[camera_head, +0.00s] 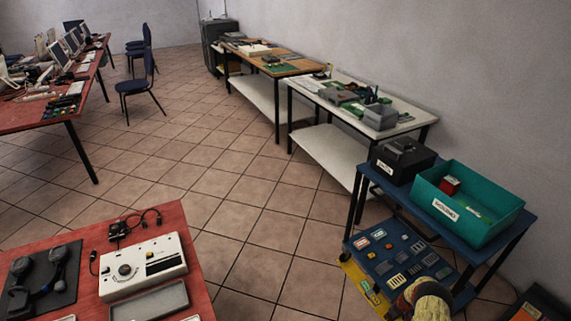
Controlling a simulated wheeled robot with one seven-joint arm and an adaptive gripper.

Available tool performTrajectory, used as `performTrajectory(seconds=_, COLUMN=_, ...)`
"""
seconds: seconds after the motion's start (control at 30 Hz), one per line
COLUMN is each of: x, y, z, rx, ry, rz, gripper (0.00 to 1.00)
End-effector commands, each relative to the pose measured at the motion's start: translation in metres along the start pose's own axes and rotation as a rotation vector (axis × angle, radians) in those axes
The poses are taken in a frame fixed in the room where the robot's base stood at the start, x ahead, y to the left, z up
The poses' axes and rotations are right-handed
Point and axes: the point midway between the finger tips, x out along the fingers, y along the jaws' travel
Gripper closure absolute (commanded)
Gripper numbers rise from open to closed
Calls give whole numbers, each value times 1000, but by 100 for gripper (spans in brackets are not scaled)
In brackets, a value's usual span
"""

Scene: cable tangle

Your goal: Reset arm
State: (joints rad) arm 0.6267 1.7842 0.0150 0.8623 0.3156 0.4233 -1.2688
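My gripper's fingers do not show in this view. A cream-yellow rounded shape (428,298) with a dark edge stands at the bottom right, in front of the low blue shelf; I cannot tell whether it is part of my arm. A dark cable (150,214) with a small dark box (119,230) lies on the red table (178,213) at the bottom left, behind a white device (143,266) with a knob. Nothing is seen held.
Headphones (58,268) lie on a dark mat beside the white device. A teal bin (485,220) and a black box (403,160) stand on the blue cart (372,178). Workbenches line the right wall. Tiled floor (235,205) is clear in the middle.

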Motion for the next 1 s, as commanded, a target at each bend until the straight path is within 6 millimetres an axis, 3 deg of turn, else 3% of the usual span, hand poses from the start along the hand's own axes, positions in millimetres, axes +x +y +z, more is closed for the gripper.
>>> performTrajectory(seconds=0.23, x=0, y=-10, z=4, rx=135, ry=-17, rz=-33, gripper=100)
performTrajectory(seconds=0.57, x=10, y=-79, z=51, rx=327, ry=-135, rz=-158, gripper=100)
performTrajectory(seconds=0.77, x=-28, y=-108, z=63, rx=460, ry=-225, rz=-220, gripper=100)
performTrajectory(seconds=1.0, x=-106, y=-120, z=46, rx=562, ry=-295, rz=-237, gripper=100)
